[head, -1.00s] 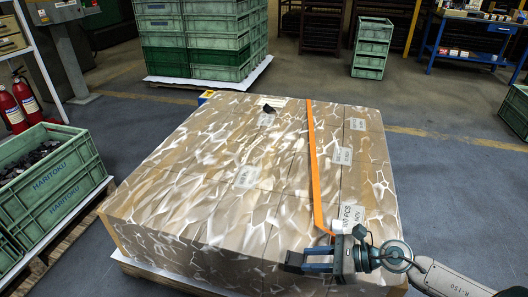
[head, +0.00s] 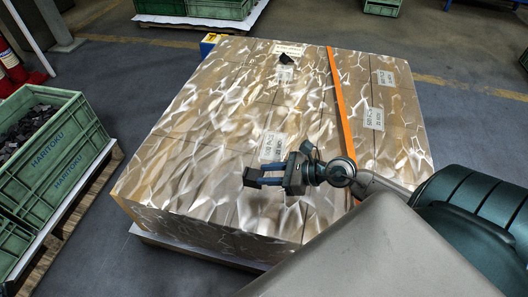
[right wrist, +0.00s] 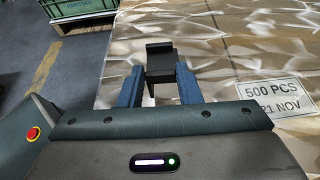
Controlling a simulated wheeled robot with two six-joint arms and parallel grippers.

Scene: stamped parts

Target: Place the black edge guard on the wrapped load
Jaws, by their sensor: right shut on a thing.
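The wrapped load (head: 205,135) is a wide block of cartons under shiny clear film, with an orange strap (head: 340,105) over its right part. My right gripper (head: 270,181) is above the near part of the load's top, left of the strap. It is shut on the black edge guard (right wrist: 159,50), a dark angled piece between the blue fingers in the right wrist view; the gripper also shows there (right wrist: 161,88). Whether the guard touches the load cannot be told. A small black piece (head: 286,59) lies near the load's far edge. My left gripper is not in view.
A green crate (head: 55,150) of dark parts stands on a pallet at the left. Green crates (head: 195,8) are stacked behind the load. Grey floor (head: 465,125) is open to the right. White labels (head: 374,118) lie on the load.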

